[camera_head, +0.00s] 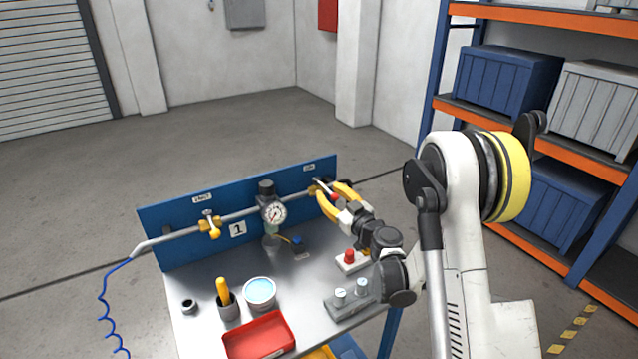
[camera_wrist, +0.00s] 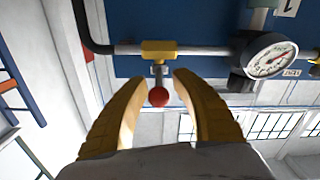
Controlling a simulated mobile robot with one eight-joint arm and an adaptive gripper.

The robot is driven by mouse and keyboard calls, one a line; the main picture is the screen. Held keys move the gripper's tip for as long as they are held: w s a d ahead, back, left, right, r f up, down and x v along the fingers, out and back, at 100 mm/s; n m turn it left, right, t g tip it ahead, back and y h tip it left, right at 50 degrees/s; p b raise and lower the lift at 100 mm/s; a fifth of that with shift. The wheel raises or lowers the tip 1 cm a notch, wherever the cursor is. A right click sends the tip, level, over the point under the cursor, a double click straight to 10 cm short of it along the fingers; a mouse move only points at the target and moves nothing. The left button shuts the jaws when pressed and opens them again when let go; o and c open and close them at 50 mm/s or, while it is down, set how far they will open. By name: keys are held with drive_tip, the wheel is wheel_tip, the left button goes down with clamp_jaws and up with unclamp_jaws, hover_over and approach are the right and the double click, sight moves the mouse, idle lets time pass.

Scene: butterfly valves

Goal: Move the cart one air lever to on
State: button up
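The cart (camera_head: 185,292) is a grey bench with a blue back panel marked 1. At the right end of its pipe is a small yellow valve (camera_head: 315,188) under a small label. Its thin lever ends in a red ball (camera_wrist: 158,97). In the wrist view, the lever stands across the pipe from the yellow valve body (camera_wrist: 158,47). My gripper (camera_head: 332,190) is open, its yellow fingers at either side of the lever. In the wrist view my gripper (camera_wrist: 158,83) shows gaps between both fingers and the ball.
A round gauge (camera_head: 273,213) sits mid-pipe, with another yellow valve (camera_head: 209,225) to its left. The bench holds a red tray (camera_head: 258,338), a light-blue cup (camera_head: 260,292), a red button box (camera_head: 350,260) and a grey knob block (camera_head: 350,302). Shelving (camera_head: 590,147) stands right; floor behind is clear.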

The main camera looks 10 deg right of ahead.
sight(319, 182)
drive_tip(key=x, duration=0.6)
drive_tip(key=shift+d+b, duration=0.1)
drive_tip(key=shift+b, duration=0.3)
drive_tip(key=shift+s, duration=0.1)
clamp_jaws()
